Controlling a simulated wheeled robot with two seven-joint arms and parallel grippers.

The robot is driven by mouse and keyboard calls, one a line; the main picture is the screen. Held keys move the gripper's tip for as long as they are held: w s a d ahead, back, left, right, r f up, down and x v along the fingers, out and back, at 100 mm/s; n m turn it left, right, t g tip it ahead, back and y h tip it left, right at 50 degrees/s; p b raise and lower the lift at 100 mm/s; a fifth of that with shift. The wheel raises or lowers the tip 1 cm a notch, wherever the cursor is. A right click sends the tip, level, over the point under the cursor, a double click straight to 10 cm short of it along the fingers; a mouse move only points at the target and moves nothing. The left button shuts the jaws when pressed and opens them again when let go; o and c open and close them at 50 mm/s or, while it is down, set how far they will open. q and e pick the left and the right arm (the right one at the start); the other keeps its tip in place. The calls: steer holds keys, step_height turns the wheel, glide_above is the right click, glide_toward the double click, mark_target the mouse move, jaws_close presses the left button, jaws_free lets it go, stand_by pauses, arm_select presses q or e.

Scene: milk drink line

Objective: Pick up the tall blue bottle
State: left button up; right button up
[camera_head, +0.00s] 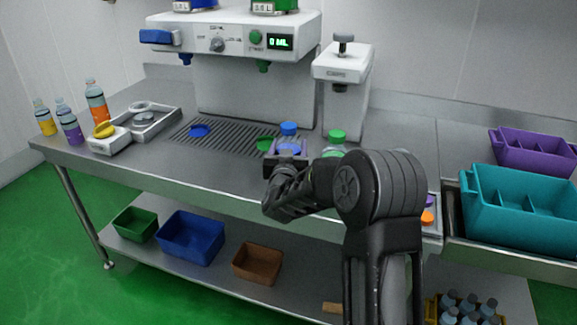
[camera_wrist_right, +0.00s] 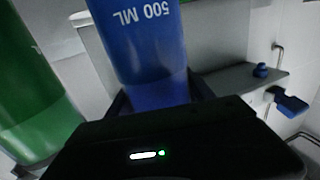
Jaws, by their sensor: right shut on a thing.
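The tall blue bottle shows its blue cap (camera_head: 289,128) in the head view, near the front right of the slatted drip tray; my gripper hides most of its body. In the right wrist view the blue bottle (camera_wrist_right: 145,45), marked 500 ML, stands large between the fingers. My right gripper (camera_head: 286,158) is shut on it. A green-capped bottle (camera_head: 336,137) stands just to the right, partly hidden by my arm; its green body (camera_wrist_right: 30,95) is close beside in the wrist view. Whether the blue bottle touches the counter is hidden. My left gripper is not in view.
The dispensing machine (camera_head: 262,45) stands behind, with a white grinder-like unit (camera_head: 343,62) to its right. Small bottles (camera_head: 95,103) and a scale (camera_head: 108,143) are at the left. Teal (camera_head: 515,222) and purple (camera_head: 535,155) bins are at the right. The counter's front left is clear.

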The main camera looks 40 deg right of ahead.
jaws_close()
steer(key=shift+r, duration=0.1)
step_height(320, 180, up, 10)
stand_by(0.6)
stand_by(0.5)
